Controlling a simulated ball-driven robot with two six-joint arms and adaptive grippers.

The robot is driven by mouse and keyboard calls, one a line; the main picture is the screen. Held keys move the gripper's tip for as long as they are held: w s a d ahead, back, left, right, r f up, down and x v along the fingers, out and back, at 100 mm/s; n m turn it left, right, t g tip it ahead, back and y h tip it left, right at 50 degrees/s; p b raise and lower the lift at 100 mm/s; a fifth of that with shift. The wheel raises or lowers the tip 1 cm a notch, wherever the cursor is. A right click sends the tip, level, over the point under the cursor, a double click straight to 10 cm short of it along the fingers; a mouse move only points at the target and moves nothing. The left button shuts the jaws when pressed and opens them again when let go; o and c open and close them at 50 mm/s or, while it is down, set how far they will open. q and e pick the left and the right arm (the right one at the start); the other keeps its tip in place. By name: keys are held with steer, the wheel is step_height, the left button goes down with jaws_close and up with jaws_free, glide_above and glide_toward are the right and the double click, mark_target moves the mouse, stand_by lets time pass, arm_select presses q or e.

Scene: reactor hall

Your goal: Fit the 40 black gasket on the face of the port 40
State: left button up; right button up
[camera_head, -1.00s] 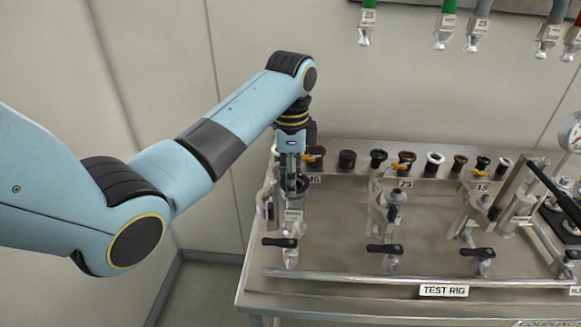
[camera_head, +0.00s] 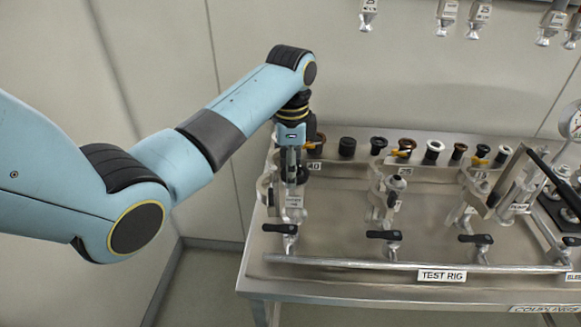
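My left gripper (camera_head: 291,168) points down over the left end of the test rig, above the leftmost port, the port 40 (camera_head: 294,204). It appears shut on a dark ring, the 40 black gasket (camera_head: 300,175), at its fingertips. The gasket is close to the top of the port. The fingers partly hide both, so I cannot tell whether gasket and port face touch. A "40" label (camera_head: 314,166) is just right of the gripper. My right gripper is not in view.
A row of black, brown and white gaskets on posts (camera_head: 433,150) runs along the back of the bench. Two more ports (camera_head: 393,200) and several black-handled valves (camera_head: 384,235) stand to the right. A lever clamp (camera_head: 515,185) and gauge (camera_head: 571,122) are at far right.

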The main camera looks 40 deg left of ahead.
arm_select(q)
steer(key=o, duration=0.7)
steer(key=shift+s+f, duration=0.15)
steer(key=shift+f, duration=0.15)
steer(key=shift+o, duration=1.2)
steer(key=shift+r, duration=0.1)
step_height(320, 180, up, 7)
steer(key=shift+r, duration=0.2)
